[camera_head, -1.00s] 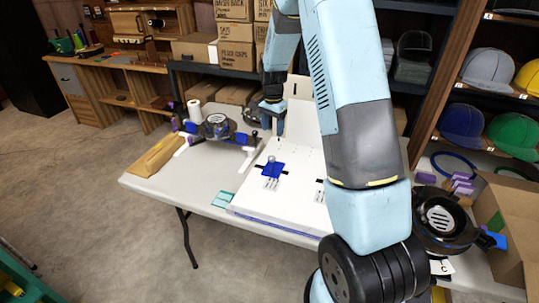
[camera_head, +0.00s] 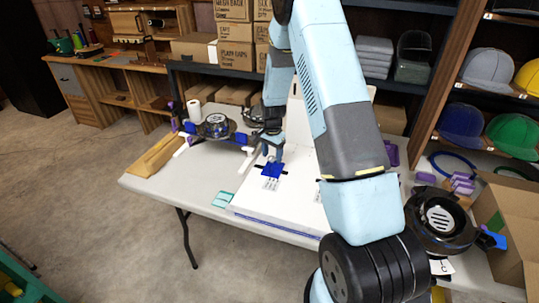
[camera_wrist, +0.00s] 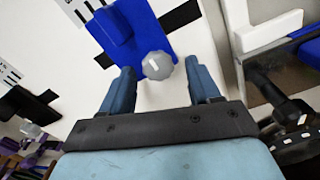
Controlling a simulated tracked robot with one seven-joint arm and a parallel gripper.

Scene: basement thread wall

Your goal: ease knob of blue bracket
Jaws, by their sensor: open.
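The blue bracket (camera_head: 271,171) lies on the white board (camera_head: 245,196) on the table. In the wrist view the blue bracket (camera_wrist: 135,32) carries a grey faceted knob (camera_wrist: 158,65) with a pale mark on its face. My gripper (camera_wrist: 162,80) is open, with one blue finger on each side of the knob. The fingertips reach about level with the knob, and I see gaps between it and both fingers. In the head view my gripper (camera_head: 272,153) is over the bracket and hides the knob.
A black device with blue parts (camera_head: 217,127) stands on the table left of my gripper. A teal block (camera_head: 222,200) is near the front edge. A black round device (camera_head: 440,218) and an open cardboard box (camera_head: 505,220) are at the right. A second black bracket (camera_wrist: 28,105) shows in the wrist view.

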